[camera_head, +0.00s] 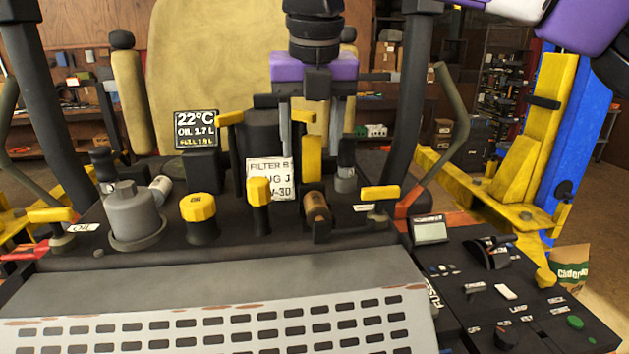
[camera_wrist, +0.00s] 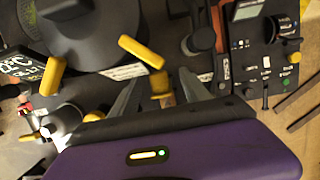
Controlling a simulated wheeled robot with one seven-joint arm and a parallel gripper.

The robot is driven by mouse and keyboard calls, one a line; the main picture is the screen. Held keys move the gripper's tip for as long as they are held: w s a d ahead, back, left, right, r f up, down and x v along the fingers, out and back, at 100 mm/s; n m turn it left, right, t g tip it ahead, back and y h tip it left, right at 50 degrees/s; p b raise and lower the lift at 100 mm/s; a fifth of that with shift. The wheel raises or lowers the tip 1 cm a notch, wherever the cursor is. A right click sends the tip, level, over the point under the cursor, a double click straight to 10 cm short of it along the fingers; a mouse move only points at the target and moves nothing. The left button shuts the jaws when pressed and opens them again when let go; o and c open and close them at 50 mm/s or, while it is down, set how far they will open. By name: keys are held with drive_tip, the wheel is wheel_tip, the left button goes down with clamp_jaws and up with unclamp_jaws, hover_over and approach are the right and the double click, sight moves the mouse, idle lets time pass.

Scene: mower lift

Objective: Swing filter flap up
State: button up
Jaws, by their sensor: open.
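My gripper (camera_head: 311,142) points down over the middle of the mower's dark console, its two grey fingers apart with nothing clearly held. In the wrist view my gripper (camera_wrist: 157,92) has a small yellow part (camera_wrist: 163,88) showing between and beyond its fingers; I cannot tell whether they touch it. A dark round housing (camera_head: 262,132) stands left of the fingers, with a white card reading "FILTER" (camera_head: 268,187) in front of its base. A yellow tab (camera_head: 380,193) sits right of the fingers beside a small label. I cannot tell which part is the filter flap.
A yellow knob (camera_head: 198,207), a grey cap (camera_head: 133,213) and a display reading 22°C (camera_head: 195,130) stand left on the console. A switch panel (camera_head: 520,295) is at right. Dark posts (camera_head: 408,95) and a yellow lift arm (camera_head: 525,150) rise around the mower.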

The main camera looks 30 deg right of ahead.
drive_tip(key=p+v, duration=0.1)
drive_tip(key=v, duration=0.1)
drive_tip(key=w+p+v, duration=0.1)
drive_tip(key=v, duration=0.1)
drive_tip(key=shift+d+r, duration=0.15)
drive_tip(key=shift+r, duration=0.35)
drive_tip(key=shift+r+p, duration=0.2)
drive_tip(key=shift+p, duration=0.1)
drive_tip(key=shift+w+v, duration=0.15)
drive_tip(key=shift+v, duration=0.6)
drive_tip(key=shift+w+v, duration=0.2)
drive_tip(key=shift+v, duration=0.5)
idle(1.3)
drive_tip(key=shift+d+r, duration=0.1)
drive_tip(key=shift+d, duration=0.1)
